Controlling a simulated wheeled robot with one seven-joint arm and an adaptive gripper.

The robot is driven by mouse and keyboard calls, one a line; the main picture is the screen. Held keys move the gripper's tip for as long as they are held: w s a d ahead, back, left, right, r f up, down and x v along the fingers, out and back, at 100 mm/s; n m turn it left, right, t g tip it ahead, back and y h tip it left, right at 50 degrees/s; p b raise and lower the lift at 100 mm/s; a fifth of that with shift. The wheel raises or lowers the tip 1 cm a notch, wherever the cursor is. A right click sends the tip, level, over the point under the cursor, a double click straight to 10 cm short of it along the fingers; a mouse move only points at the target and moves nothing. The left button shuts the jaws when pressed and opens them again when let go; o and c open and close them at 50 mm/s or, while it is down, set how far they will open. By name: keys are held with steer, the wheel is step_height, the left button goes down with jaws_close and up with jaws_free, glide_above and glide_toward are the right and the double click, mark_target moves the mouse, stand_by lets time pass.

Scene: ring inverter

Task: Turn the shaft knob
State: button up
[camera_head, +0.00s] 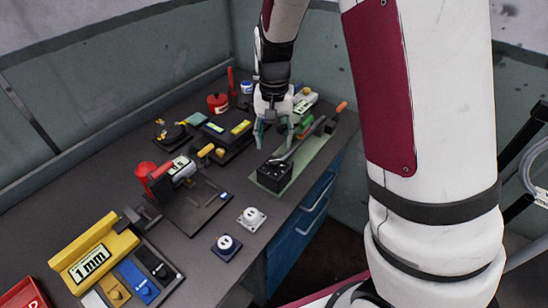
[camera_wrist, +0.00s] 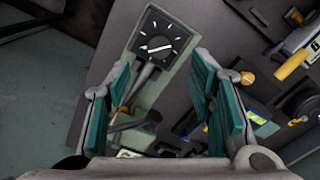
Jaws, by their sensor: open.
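A black box with a dial face (camera_wrist: 160,40) and white marks lies ahead of my fingers in the wrist view. A grey shaft (camera_wrist: 143,78) runs from it toward me; I take this as the shaft knob, though I cannot tell surely. In the head view the black box (camera_head: 274,176) sits at the near end of a pale green plate (camera_head: 310,152), with the grey shaft (camera_head: 302,142) slanting up to the right. My gripper (camera_head: 272,138) is open and empty above the plate's left side, behind the box. Its teal fingers (camera_wrist: 161,80) appear apart in the wrist view.
A dark plate with a red-handled tool (camera_head: 160,180), a yellow 1 mm block (camera_head: 95,255) and a red pot (camera_head: 217,102) occupy the dark bench. Blue drawers (camera_head: 305,215) lie below its right edge.

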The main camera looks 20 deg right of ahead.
mark_target(274, 160)
step_height(274, 160, down, 8)
steer(key=shift+f, duration=0.2)
steer(key=c, duration=1.2)
